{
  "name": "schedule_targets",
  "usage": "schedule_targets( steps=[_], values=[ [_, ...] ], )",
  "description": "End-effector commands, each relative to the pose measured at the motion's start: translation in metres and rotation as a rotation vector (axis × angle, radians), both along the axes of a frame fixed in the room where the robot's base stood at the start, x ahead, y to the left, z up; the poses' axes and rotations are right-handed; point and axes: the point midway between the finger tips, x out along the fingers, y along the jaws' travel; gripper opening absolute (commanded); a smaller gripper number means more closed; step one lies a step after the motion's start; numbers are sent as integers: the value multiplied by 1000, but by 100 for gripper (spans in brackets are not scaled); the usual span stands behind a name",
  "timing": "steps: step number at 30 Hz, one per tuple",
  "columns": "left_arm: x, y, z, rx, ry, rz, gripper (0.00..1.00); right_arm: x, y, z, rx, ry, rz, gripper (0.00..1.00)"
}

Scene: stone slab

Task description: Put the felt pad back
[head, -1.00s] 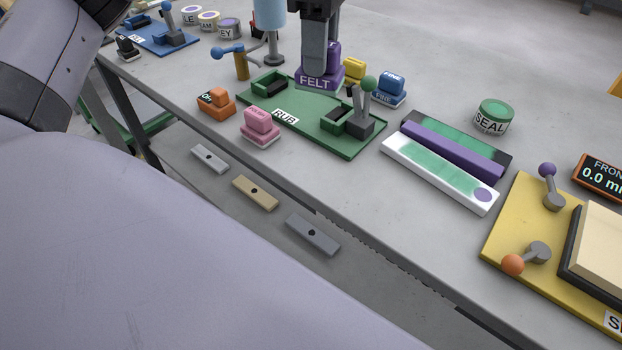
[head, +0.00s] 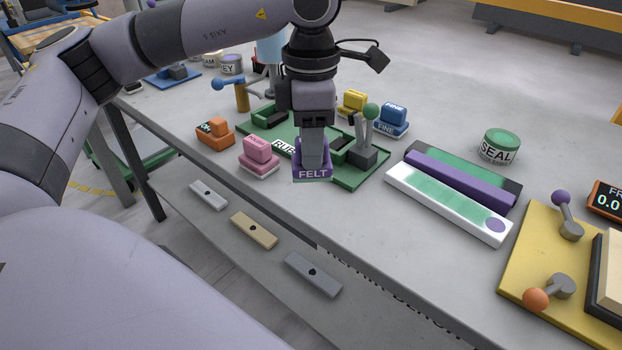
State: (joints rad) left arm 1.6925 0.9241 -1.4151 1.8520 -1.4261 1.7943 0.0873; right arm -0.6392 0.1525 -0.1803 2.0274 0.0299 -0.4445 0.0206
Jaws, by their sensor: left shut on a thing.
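The felt pad (head: 312,174) is a purple block with a white FELT label on its front. My left gripper (head: 313,152) points down and is shut on the pad's upper part. The pad shows in front of the green RUB board (head: 265,122), over the slab's near side. I cannot tell exactly how high it is above the slab. The pad and gripper hide the middle of the board. My right gripper is not in view.
Pink (head: 259,155) and orange (head: 214,133) blocks stand along the slab's near edge, left of the felt pad. Yellow (head: 353,102) and blue (head: 391,118) blocks stand behind the board. A white tray (head: 410,187) lies to the right. A lever with a green knob (head: 371,111) rises near the pad.

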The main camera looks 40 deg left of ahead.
Motion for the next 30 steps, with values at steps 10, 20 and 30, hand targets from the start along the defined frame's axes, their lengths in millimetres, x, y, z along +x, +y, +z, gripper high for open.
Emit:
schedule_targets(
  steps=[10,20,30],
  values=[
    [-1,0,-41,0,1,-1,12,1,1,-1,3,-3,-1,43],
    [0,0,-66,-1,-2,-1,12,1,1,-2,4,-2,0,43],
    [0,0,-69,-1,-1,-1,56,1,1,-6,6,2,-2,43]
  ],
)
